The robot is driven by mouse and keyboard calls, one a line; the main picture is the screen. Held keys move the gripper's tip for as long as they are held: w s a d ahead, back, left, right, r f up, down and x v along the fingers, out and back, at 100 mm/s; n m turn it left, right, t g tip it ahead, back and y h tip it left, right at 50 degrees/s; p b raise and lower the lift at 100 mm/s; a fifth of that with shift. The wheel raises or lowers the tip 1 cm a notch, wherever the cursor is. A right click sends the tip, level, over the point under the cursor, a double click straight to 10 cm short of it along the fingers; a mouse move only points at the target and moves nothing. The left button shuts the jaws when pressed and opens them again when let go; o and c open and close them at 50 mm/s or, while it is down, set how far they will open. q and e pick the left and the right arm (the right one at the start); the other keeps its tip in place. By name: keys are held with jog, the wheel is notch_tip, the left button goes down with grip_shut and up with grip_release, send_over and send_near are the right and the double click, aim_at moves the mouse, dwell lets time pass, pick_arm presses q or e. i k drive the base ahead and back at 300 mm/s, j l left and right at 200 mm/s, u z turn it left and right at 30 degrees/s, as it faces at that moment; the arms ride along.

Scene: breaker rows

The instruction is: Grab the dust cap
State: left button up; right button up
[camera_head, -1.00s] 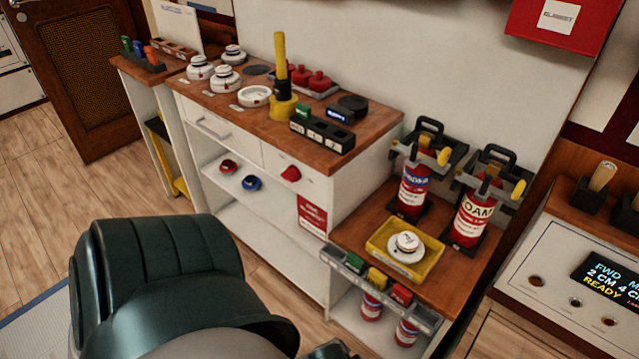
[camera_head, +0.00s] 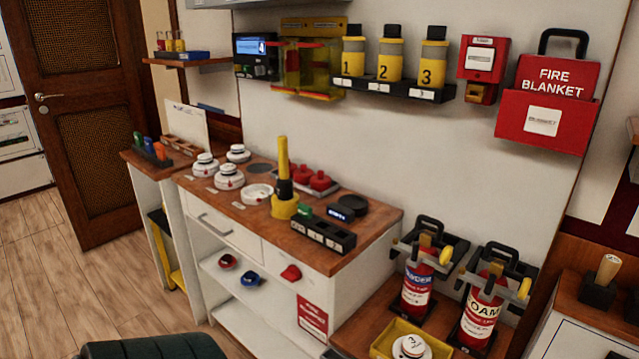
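No label marks a dust cap, and I cannot tell which item it is. Small round candidates are a red cap (camera_head: 227,262) and a blue cap (camera_head: 251,279) on the cabinet's shelf, and a black round piece (camera_head: 352,204) on the wooden counter (camera_head: 220,205). White detectors (camera_head: 229,177) and a white ring-shaped base (camera_head: 257,194) stand on the same counter. Neither of my grippers is in view.
A yellow-based pole (camera_head: 284,205) stands upright on the counter beside a black numbered block (camera_head: 323,235). Two red extinguishers (camera_head: 417,289) and a yellow tray (camera_head: 382,346) are on the lower right bench. Numbered yellow canisters (camera_head: 390,60) stand on a wall shelf. Floor at left is clear.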

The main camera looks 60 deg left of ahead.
aim_at(321, 182)
jog(key=u, duration=1.75)
